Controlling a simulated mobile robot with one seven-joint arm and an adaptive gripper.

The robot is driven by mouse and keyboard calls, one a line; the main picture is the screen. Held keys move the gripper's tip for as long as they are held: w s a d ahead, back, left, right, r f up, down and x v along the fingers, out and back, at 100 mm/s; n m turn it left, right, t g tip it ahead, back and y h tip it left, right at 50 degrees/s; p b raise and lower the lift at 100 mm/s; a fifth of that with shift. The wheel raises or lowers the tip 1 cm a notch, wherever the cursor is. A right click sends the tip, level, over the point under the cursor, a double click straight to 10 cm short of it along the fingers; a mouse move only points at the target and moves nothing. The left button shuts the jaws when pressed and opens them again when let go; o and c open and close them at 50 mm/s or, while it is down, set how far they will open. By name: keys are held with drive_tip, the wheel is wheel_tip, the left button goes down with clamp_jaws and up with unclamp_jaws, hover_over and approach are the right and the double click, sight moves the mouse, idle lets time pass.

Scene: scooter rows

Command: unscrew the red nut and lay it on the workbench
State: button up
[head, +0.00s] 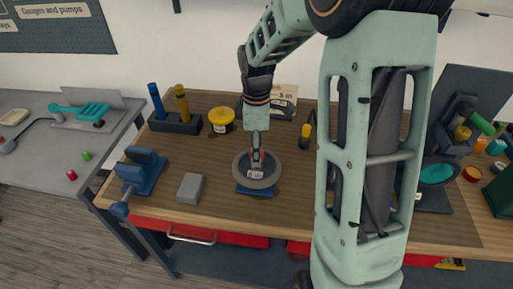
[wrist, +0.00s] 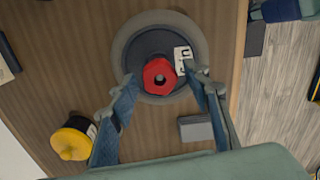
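The red nut (wrist: 159,76) sits at the centre of a dark round hub inside a grey ring-shaped wheel (wrist: 190,35) in the wrist view. In the head view the wheel (head: 239,167) stands on a blue base (head: 255,191) on the wooden workbench (head: 225,215), and the nut is mostly hidden behind my gripper (head: 257,152). My gripper is open, pointing down over the hub. In the wrist view my gripper (wrist: 161,80) has its fingertips apart on either side of the nut, with a visible gap. I cannot tell how high they are above it.
A white label (wrist: 184,60) lies beside the nut on the wheel. A grey block (head: 190,187) and a blue vise (head: 140,171) are to the left. A yellow round object (head: 221,118) and a yellow-handled tool (head: 305,136) stand behind. The bench front left of the wheel has bare room.

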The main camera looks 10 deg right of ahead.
drive_tip(key=c, duration=0.9)
drive_tip(key=n+p, duration=0.2)
drive_tip(key=n, duration=0.1)
drive_tip(key=shift+r+n, duration=0.15)
drive_tip(key=shift+n, duration=0.15)
drive_tip(key=n+p, duration=0.3)
drive_tip(key=n, duration=0.4)
drive_tip(key=shift+n, duration=0.3)
drive_tip(key=n, duration=0.3)
drive_tip(key=shift+n, duration=0.4)
drive_tip(key=n, duration=0.6)
drive_tip(key=shift+n, duration=0.4)
